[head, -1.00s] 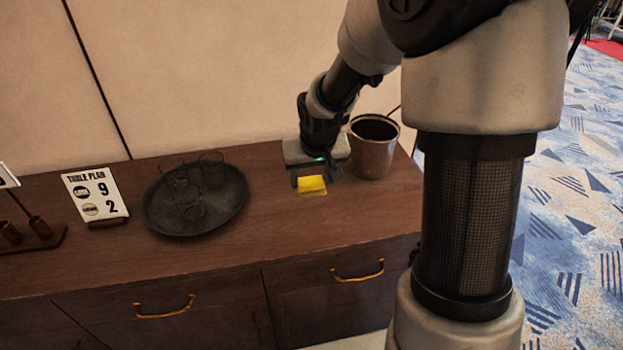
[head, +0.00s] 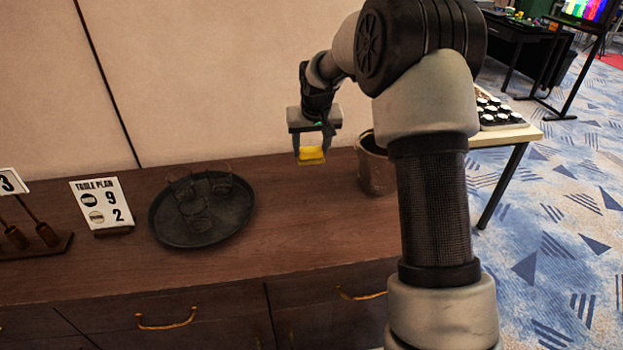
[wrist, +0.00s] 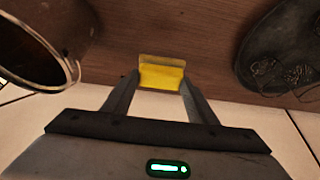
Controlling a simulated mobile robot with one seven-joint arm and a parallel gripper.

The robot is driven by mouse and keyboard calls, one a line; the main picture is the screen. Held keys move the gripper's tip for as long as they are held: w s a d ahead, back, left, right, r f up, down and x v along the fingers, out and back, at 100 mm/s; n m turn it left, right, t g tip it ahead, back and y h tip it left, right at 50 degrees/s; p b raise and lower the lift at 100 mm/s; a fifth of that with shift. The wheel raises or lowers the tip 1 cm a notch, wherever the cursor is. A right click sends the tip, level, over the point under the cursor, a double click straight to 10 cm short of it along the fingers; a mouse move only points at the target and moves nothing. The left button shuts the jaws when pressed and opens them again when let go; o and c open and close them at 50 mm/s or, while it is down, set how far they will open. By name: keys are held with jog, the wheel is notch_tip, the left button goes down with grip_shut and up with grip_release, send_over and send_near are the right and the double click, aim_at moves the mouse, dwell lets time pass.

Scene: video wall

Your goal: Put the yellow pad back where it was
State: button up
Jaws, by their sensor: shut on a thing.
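The yellow pad (head: 311,154) is held between the fingertips of my gripper (head: 312,148), above the dark wooden sideboard top (head: 290,215). In the wrist view the yellow pad (wrist: 162,76) sits between the two fingers of my gripper (wrist: 161,88), with a paler strip along its far edge. The gripper is shut on it. In the head view the pad hangs clear of the wood, near the wall and left of the metal bucket.
A metal bucket (head: 374,172) stands right of the gripper, partly behind my arm. A dark round tray (head: 235,222) with several glasses lies to the left, beside a table plan sign (head: 100,203). Bare wood lies between tray and bucket. A table with cups (head: 497,112) stands behind right.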

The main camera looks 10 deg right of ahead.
jog(key=x, duration=1)
jog(key=shift+w+d+f, duration=0.15)
jog(key=shift+w+d, duration=0.15)
jog(key=shift+b, duration=0.3)
jog(key=shift+f, duration=0.25)
jog(key=o, duration=1)
jog(key=shift+r, duration=0.1)
